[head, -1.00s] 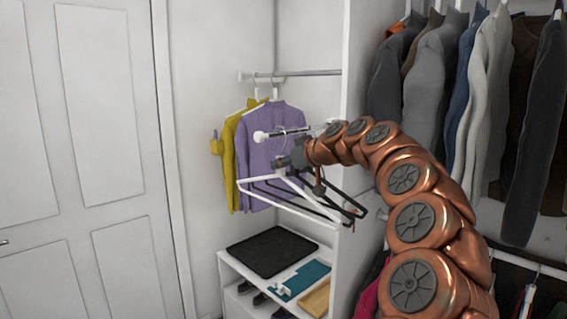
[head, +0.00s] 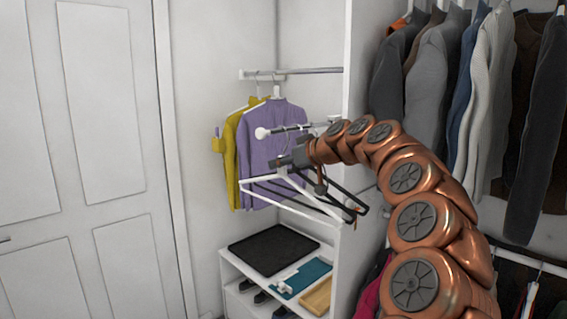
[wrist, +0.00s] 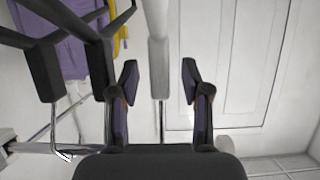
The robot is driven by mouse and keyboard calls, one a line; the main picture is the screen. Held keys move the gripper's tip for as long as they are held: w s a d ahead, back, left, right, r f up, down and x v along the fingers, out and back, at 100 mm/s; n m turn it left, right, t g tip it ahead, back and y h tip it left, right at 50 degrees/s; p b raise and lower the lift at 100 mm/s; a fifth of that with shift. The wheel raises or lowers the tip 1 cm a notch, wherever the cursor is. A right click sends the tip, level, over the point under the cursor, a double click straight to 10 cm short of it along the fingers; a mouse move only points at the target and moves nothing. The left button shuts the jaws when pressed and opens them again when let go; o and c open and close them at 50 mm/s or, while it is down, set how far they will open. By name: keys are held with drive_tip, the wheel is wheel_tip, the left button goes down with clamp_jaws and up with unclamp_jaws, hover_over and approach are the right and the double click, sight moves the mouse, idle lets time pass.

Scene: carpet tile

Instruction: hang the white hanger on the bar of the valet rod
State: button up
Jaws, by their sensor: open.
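The white hanger (head: 292,198) is below the valet rod's bar (head: 290,128), which ends in a white knob (head: 262,133). Its thin hook rises to bar height in the head view; contact is too small to make out. My gripper (head: 281,161) is at the hanger's neck, just under the bar. In the wrist view my gripper (wrist: 160,78) is open, with the white hanger's neck (wrist: 158,65) and wire hook between the fingers, gaps on both sides. The hook's top is hidden behind the gripper body. Dark hangers (head: 342,192) are beside it, towards the panel.
Dark hangers (wrist: 98,65) stand close to the left finger in the wrist view. Purple (head: 272,150) and yellow (head: 229,160) garments hang behind on a rail (head: 310,71). A shelf with a black tray (head: 273,250) is below. Space towards the door (head: 105,110) is clear.

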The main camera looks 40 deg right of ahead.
drive_tip(key=v, duration=1.2)
drive_tip(key=a+f+n+g+y, duration=0.1)
drive_tip(key=a+f+g, duration=0.15)
drive_tip(key=a, duration=0.65)
drive_tip(key=a+f+n+g+y, duration=0.1)
drive_tip(key=a+f, duration=0.3)
drive_tip(key=a, duration=0.5)
drive_tip(key=s+a+f+g, duration=0.4)
drive_tip(key=s+a+f, duration=0.2)
drive_tip(key=a+f, duration=0.3)
drive_tip(key=s+a+f+m+g+h, duration=0.1)
drive_tip(key=s+a+f+g, duration=0.15)
drive_tip(key=s+f, duration=0.3)
drive_tip(key=s+a+f+g, duration=0.1)
drive_tip(key=s+a+f, duration=0.3)
drive_tip(key=s+f, duration=0.15)
drive_tip(key=s+d+f+m+g+h, duration=0.1)
drive_tip(key=s+f+g, duration=0.1)
drive_tip(key=s+f, duration=0.2)
drive_tip(key=s+d+f+m+g+h, duration=0.1)
drive_tip(key=s+f, duration=0.4)
drive_tip(key=s, duration=0.6)
drive_tip(key=shift+m+g+h, duration=0.3)
drive_tip(key=shift+g+h, duration=0.1)
drive_tip(key=shift+g, duration=0.1)
